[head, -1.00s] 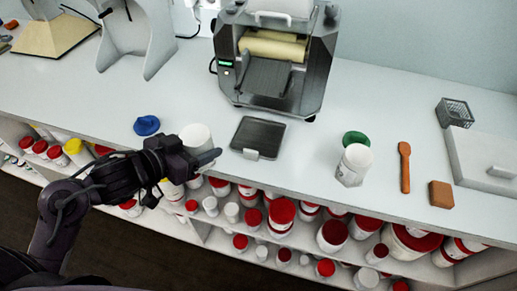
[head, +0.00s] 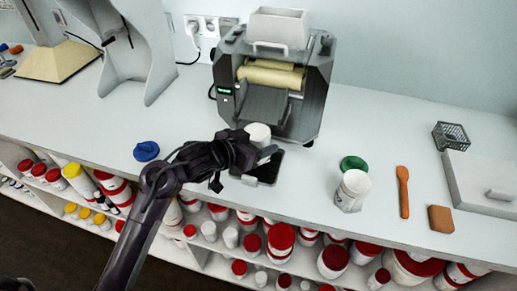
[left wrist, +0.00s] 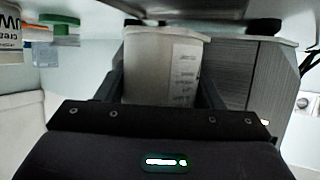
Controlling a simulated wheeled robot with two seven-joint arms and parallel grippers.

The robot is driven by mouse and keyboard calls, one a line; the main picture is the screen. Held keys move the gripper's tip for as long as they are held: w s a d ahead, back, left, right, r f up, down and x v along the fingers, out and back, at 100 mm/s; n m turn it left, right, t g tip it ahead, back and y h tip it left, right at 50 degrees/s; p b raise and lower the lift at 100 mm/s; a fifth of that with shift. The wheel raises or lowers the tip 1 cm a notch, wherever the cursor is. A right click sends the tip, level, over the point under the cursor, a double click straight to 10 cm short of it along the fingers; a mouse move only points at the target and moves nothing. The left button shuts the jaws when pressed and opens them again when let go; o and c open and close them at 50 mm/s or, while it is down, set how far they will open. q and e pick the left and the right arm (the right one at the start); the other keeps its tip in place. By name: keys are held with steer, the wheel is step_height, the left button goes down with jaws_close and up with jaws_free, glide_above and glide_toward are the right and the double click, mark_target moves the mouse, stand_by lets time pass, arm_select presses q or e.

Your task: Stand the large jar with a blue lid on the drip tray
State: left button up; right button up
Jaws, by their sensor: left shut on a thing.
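The large jar is a white, open-looking tub (head: 257,132). My left gripper (head: 262,152) is shut on it, over the drip tray in the head view. The jar looks roughly upright; I cannot tell whether its base touches the tray. The left wrist view shows the jar (left wrist: 165,65) between the fingers, with a printed scale on its side. The dark square drip tray (head: 268,172) lies in front of the mill, partly hidden by the gripper. The blue lid (head: 146,151) lies apart on the counter at left. My right gripper is not in view.
The steel roller mill (head: 275,75) stands close behind the tray. To the right are a white jar (head: 352,190), green lid (head: 353,163), orange spatula (head: 403,190), brown block (head: 441,219) and wire basket (head: 451,136). Shelves of red-lidded jars lie below the counter edge.

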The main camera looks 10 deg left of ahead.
arm_select(q)
steer(key=shift+w+f, duration=0.1)
steer(key=shift+f, duration=1.65)
steer(key=o, duration=0.9)
steer(key=shift+f, duration=0.15)
steer(key=shift+o, duration=0.2)
steer(key=shift+r, duration=0.25)
steer(key=shift+s+a, duration=0.2)
steer(key=shift+s, duration=0.1)
steer(key=v, duration=1.1)
steer(key=shift+s+r, duration=0.1)
steer(key=shift+s, duration=0.05)
